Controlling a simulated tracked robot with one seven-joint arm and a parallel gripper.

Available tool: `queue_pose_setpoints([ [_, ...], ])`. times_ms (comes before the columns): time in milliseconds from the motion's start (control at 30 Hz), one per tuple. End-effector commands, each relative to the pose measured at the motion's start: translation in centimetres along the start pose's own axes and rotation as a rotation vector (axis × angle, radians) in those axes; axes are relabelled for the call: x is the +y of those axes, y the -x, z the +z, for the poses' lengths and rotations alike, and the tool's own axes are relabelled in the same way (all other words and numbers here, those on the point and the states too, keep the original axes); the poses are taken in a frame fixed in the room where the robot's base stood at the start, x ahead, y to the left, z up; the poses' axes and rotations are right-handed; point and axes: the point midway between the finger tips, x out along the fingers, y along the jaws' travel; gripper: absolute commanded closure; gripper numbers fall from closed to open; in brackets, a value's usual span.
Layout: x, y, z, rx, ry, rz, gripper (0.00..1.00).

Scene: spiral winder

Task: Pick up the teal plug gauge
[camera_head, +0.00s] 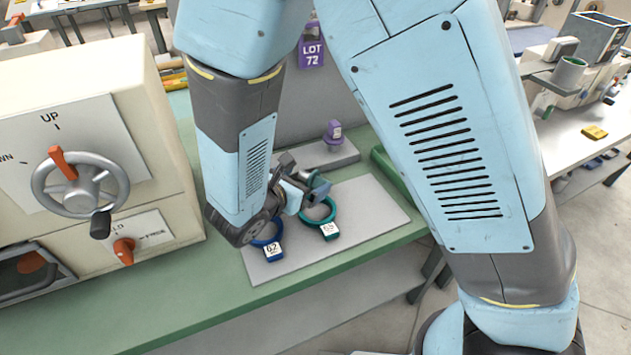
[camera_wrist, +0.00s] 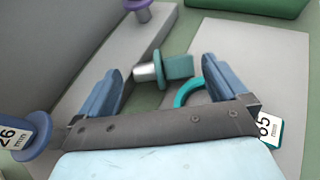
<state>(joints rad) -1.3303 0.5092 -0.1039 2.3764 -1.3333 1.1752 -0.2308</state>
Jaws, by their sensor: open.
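The teal plug gauge (camera_wrist: 179,67) lies on its side in the wrist view, its teal handle to the right and its bare metal end (camera_wrist: 146,73) to the left. My gripper (camera_wrist: 162,70) is open, with one finger on each side of the gauge in that view. I cannot tell how far the fingertips are above it, and no grip on it shows. In the head view my gripper (camera_head: 302,187) is over the grey mat (camera_head: 368,208), and it and the arm largely hide the gauge.
A purple plug (camera_head: 333,131) stands on a grey block (camera_head: 345,152) behind. A green tray (camera_head: 386,168) is to the right. The mat's right side is clear.

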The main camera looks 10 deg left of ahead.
Motion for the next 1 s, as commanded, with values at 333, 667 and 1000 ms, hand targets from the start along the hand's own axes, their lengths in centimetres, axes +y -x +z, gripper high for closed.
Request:
queue_pose_setpoints([
  [333, -0.1, -3.5, 0.0, 0.0, -0.001, -0.001, 0.0],
  [667, -0.1, -3.6, 0.0, 0.0, -0.002, -0.001, 0.11],
  [1000, -0.1, -3.6, 0.0, 0.0, -0.002, -0.002, 0.43],
])
